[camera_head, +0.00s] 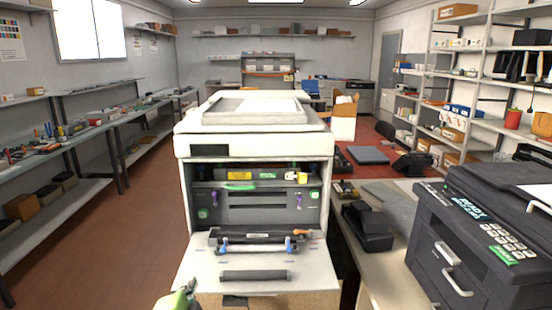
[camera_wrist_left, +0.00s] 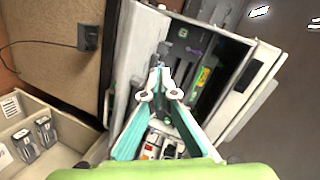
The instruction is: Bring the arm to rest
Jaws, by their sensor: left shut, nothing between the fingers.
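My left gripper (camera_head: 181,296) shows at the bottom of the head view, low and in front of the left corner of the printer's open front door. In the left wrist view my left gripper (camera_wrist_left: 158,82) has its fingertips together with nothing between them. The white printer (camera_head: 252,155) stands ahead with its front door (camera_head: 205,275) folded down. Inside its opening are dark panels, a green strip and a yellow label. The printer also shows in the left wrist view (camera_wrist_left: 135,45). My right gripper is in neither view.
A black office machine (camera_head: 480,225) stands on the table at right, with a small black device (camera_head: 367,228) beside it. A long bench (camera_head: 100,125) runs along the left wall. The brown floor (camera_head: 130,215) left of the printer is clear. A bin with cartridges (camera_wrist_left: 35,135) shows in the wrist view.

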